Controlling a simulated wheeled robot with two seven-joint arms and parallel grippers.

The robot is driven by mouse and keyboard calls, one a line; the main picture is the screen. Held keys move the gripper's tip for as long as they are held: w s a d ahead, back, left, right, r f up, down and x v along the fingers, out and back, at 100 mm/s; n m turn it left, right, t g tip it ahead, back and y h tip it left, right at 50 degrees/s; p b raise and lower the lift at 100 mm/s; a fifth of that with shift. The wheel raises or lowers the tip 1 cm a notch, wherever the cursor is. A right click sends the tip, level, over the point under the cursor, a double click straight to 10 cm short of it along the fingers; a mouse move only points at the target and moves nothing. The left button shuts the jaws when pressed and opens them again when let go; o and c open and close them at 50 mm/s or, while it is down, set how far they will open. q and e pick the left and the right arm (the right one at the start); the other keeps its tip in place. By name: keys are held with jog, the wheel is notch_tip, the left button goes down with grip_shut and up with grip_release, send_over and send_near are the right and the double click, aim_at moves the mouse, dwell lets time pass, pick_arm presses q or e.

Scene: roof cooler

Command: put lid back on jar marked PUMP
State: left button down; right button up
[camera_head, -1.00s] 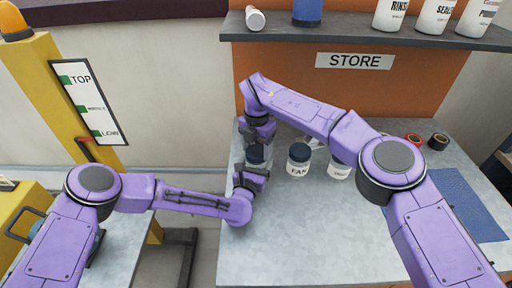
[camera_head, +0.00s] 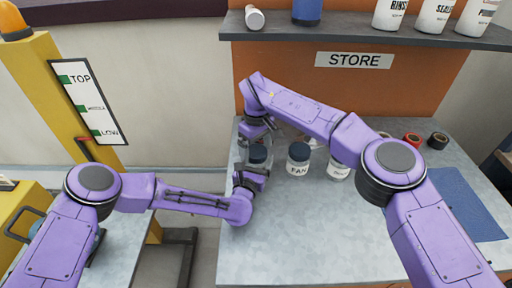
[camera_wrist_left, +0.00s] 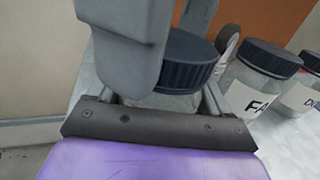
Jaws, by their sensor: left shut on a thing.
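A clear jar with a dark ribbed lid (camera_head: 258,154) stands at the left end of the worktop. The lid sits on top of the jar and looks level; it also shows in the left wrist view (camera_wrist_left: 188,62). The jar's label is hidden, so I cannot read its marking. My left gripper (camera_head: 252,174) is shut around this jar's body, below the lid. My right gripper (camera_head: 262,132) is just behind and above the lid, and seems clear of it. Its fingers are small and partly hidden, so their opening is unclear.
A jar labelled FAN (camera_head: 298,160) and another dark-lidded jar (camera_head: 338,171) stand to the right, below my right forearm. Tape rolls (camera_head: 437,141) and a blue mat (camera_head: 455,205) lie farther right. The STORE shelf (camera_head: 360,36) overhangs the back. The front worktop (camera_head: 310,240) is clear.

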jog(key=shift+r, duration=0.1)
notch_tip(320, 180, up, 4)
jog(key=shift+r, duration=0.15)
jog(key=shift+c, duration=0.3)
